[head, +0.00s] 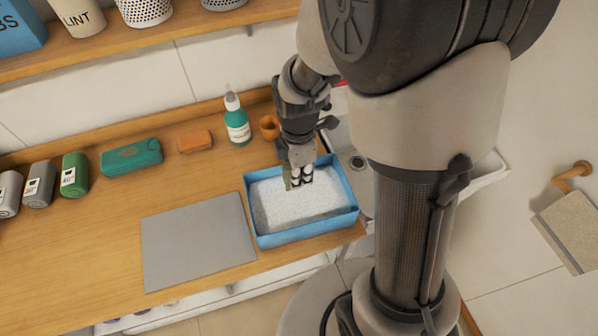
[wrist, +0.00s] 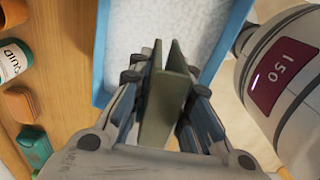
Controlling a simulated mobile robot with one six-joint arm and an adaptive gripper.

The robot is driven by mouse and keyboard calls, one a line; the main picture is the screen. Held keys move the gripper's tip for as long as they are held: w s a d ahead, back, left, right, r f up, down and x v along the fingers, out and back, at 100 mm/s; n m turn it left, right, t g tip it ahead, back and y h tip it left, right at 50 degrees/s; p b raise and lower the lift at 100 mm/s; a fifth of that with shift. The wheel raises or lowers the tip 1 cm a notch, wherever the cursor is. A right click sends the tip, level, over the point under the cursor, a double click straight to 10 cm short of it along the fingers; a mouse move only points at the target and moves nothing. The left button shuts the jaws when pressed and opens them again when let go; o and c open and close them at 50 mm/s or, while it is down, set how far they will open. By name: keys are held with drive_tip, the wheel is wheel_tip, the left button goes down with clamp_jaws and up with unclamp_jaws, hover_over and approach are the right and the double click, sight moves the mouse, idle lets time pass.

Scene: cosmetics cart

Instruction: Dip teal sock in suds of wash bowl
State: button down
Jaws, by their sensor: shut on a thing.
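The wash bowl (head: 311,234) is a blue rectangular tub filled with white, grainy-looking suds (head: 290,212). It also shows beyond my fingers in the wrist view (wrist: 100,60). My gripper (head: 300,180) points down over the back part of the tub. In the wrist view my gripper (wrist: 165,85) is shut on a thin, folded olive-green piece (wrist: 163,108), its two flaps opening in a V. It looks olive rather than teal, and I cannot tell for sure that it is the sock. Whether its lower edge touches the suds is hidden.
A grey mat (head: 198,242) lies left of the tub. Behind stand a teal bottle (head: 236,122), an orange block (head: 195,142), a teal block (head: 131,156) and a green container (head: 75,176). An orange-brown cup (head: 269,127) is near my wrist. A sink (head: 357,163) is to the right.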

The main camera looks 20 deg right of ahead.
drive_tip(key=shift+d+f+b, duration=0.1)
drive_tip(key=shift+f+b, duration=4.65)
drive_tip(key=shift+f, duration=1.65)
drive_tip(key=shift+d, duration=0.4)
wheel_tip(320, 180, up, 13)
drive_tip(key=p, duration=1)
drive_tip(key=shift+f, duration=0.15)
